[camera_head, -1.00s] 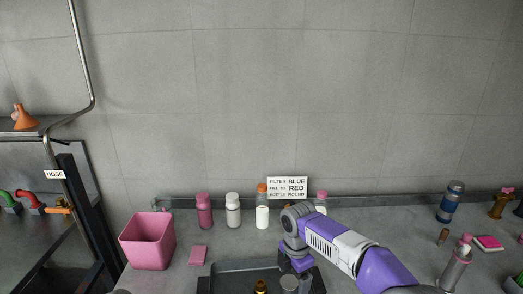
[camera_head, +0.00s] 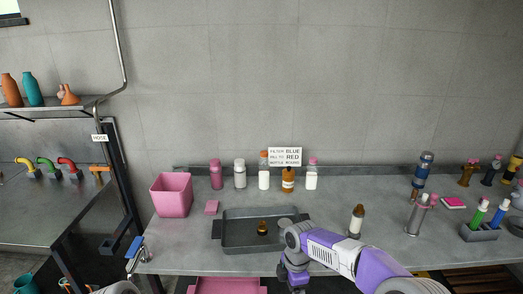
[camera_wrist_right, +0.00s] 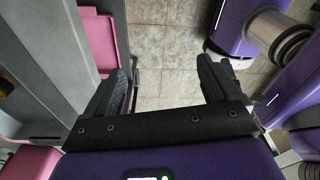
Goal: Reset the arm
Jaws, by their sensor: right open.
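My right arm comes in from the lower right, purple and white. Its gripper (camera_head: 295,283) hangs at the bench's front edge, in front of the grey tray (camera_head: 240,245). In the right wrist view the gripper (camera_wrist_right: 165,86) is open, with nothing between its two black fingers and floor tiles beyond. The tray holds a small amber bottle (camera_head: 262,229). A bottle with a pale label (camera_head: 356,222) stands to the right of the arm. My left gripper is not in view.
A pink tray (camera_head: 228,287) sits below the bench front. A blue-topped metal fitting (camera_head: 138,252) is at the left corner.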

